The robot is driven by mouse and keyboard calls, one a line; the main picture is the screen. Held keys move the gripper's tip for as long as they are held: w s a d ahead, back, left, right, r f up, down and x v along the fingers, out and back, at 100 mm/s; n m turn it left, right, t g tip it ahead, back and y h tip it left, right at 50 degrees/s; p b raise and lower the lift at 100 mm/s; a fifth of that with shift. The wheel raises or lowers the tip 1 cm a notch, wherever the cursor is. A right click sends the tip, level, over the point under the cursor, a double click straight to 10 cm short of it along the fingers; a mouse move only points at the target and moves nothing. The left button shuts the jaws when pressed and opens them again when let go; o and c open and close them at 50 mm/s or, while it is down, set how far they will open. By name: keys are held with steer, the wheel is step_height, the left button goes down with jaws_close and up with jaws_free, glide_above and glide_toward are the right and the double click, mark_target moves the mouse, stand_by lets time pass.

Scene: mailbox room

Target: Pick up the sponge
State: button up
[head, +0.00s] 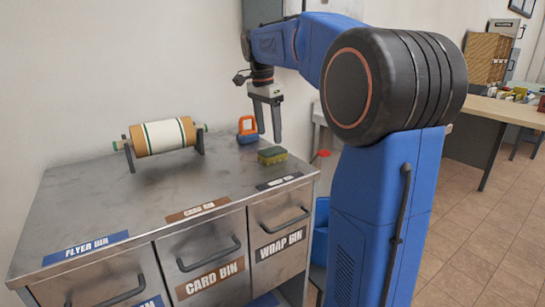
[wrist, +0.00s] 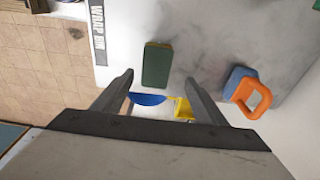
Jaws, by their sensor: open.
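The sponge (head: 272,155) is a small green and yellow block lying flat on the metal cabinet top near its right end. In the wrist view the sponge (wrist: 156,65) shows its dark green face, just beyond the fingertips and roughly centred between them. My gripper (head: 267,139) points down above the cabinet top, close to the sponge and apart from it. In the wrist view my gripper (wrist: 158,80) has its two fingers spread with nothing held between them.
An orange and blue object (head: 247,130) stands beside the sponge; it also shows in the wrist view (wrist: 248,90). A paper roll on a stand (head: 163,137) is at the left. The cabinet top (head: 110,205) is clear in front. A wooden table (head: 505,108) stands at the right.

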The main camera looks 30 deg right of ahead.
mark_target(272, 150)
steer(key=shift+s+d+f, duration=0.1)
steer(key=shift+f, duration=0.85)
steer(key=shift+s+d+f, duration=0.15)
steer(key=shift+f, duration=0.75)
steer(key=shift+s+d+f, duration=0.1)
steer(key=shift+f, duration=0.85)
steer(key=shift+f, duration=0.25)
steer(key=c, duration=1.2)
step_height(272, 150, up, 11)
steer(key=shift+f, duration=0.2)
steer(key=o, duration=0.5)
steer(key=c, duration=0.3)
